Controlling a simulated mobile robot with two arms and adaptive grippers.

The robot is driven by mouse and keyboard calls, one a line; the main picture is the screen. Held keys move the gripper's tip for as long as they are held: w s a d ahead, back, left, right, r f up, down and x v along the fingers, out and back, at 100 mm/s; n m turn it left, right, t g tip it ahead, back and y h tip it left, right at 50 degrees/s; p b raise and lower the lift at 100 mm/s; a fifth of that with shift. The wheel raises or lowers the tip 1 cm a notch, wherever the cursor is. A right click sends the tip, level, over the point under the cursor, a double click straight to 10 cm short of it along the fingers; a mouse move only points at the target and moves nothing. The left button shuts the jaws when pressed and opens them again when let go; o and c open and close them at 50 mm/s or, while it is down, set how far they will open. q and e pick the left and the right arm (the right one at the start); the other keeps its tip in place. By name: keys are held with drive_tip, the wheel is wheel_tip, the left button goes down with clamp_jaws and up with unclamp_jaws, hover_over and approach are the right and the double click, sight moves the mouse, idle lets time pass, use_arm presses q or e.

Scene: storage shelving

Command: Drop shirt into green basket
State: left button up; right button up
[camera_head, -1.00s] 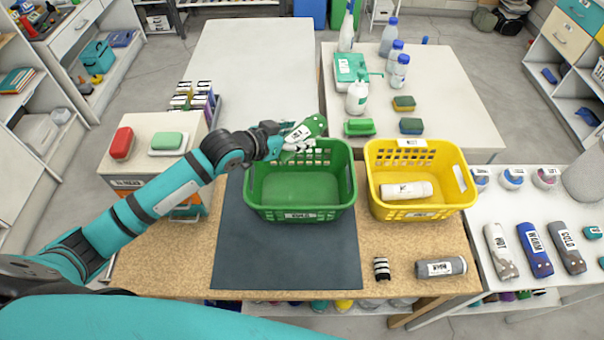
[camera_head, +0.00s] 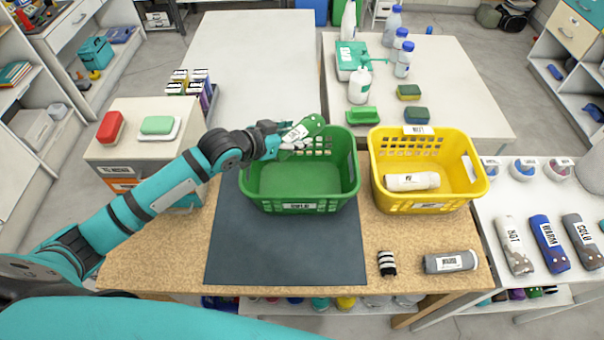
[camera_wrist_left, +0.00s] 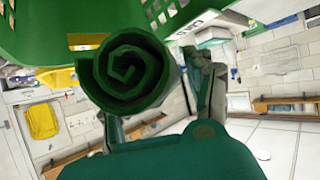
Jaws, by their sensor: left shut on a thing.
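The shirt is a green roll with a white label (camera_head: 308,129). My left gripper (camera_head: 290,145) is shut on it, at the back-left rim of the green basket (camera_head: 301,206). The basket stands on a dark mat and its visible floor is empty. In the left wrist view the roll's spiral end (camera_wrist_left: 125,72) faces the camera beside the gripper fingers (camera_wrist_left: 205,80), and the green basket wall (camera_wrist_left: 40,30) fills the upper left. I cannot tell whether the roll touches the rim. My right gripper is not in view.
A yellow basket (camera_head: 430,207) with a white roll (camera_head: 411,181) stands to the right. A striped roll (camera_head: 387,262) and a grey roll (camera_head: 451,262) lie on the front right of the table. A drawer unit (camera_head: 125,150) stands at the left. The dark mat (camera_head: 285,255) is clear in front.

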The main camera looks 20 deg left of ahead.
use_arm(q)
drive_tip(key=o, duration=1.3)
drive_tip(key=shift+c, duration=0.2)
drive_tip(key=shift+o, duration=0.4)
drive_tip(key=shift+a, duration=0.1)
drive_tip(key=v, duration=1.2)
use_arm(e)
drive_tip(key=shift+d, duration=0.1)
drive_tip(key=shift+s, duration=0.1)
